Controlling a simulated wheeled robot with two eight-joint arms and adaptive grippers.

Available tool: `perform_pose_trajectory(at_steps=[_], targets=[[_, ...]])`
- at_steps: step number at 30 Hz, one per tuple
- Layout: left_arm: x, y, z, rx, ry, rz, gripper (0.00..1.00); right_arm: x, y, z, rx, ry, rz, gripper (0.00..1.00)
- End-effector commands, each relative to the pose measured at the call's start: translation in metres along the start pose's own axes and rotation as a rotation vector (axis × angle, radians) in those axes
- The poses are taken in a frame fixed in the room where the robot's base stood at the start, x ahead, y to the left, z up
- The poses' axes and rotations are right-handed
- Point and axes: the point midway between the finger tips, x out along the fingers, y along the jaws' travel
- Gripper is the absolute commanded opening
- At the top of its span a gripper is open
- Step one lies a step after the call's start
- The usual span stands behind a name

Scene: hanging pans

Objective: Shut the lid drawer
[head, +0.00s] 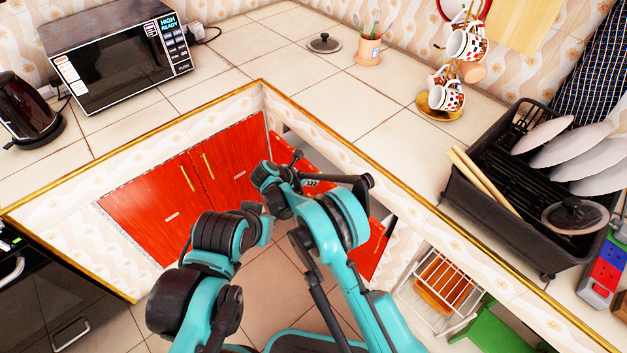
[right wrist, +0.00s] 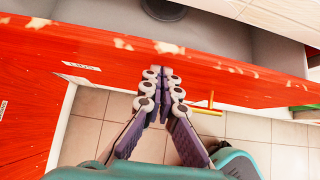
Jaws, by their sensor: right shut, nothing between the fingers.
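The lid drawer stands open in the right wrist view. Its red front (right wrist: 235,82) crosses the picture, with a gold handle (right wrist: 208,108) on it. A dark round lid (right wrist: 164,8) shows in the grey interior behind the front. In the head view, the red drawer front (head: 318,160) lies under the right counter, partly behind my arm. My right gripper (right wrist: 168,48) is shut and empty.
Red cabinet doors (head: 165,195) stand left of the drawer, below the counter (head: 250,50). A dish rack (head: 480,205) with plates is on the right counter. A white wire rack (head: 430,285) stands below it. Tiled floor is free beneath the drawer.

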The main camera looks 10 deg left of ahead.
Motion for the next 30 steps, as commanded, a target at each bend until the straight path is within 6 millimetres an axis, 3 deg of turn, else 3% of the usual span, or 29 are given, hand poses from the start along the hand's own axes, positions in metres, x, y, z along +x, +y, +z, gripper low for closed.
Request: perform_pose_trajectory(at_steps=[5, 15, 30], targets=[[0.001, 0.0, 0.001, 0.0, 0.0, 0.0, 0.0, 0.007, 0.0, 0.006, 0.002, 0.0, -0.002, 0.0], [0.006, 0.0, 0.004, 0.0, 0.0, 0.0, 0.0, 0.055, 0.0, 0.055, 0.001, -0.001, -0.002, 0.0], [0.006, 0.0, 0.004, 0.0, 0.0, 0.0, 0.0, 0.061, -0.001, 0.063, 0.001, -0.007, 0.0, 0.0]])
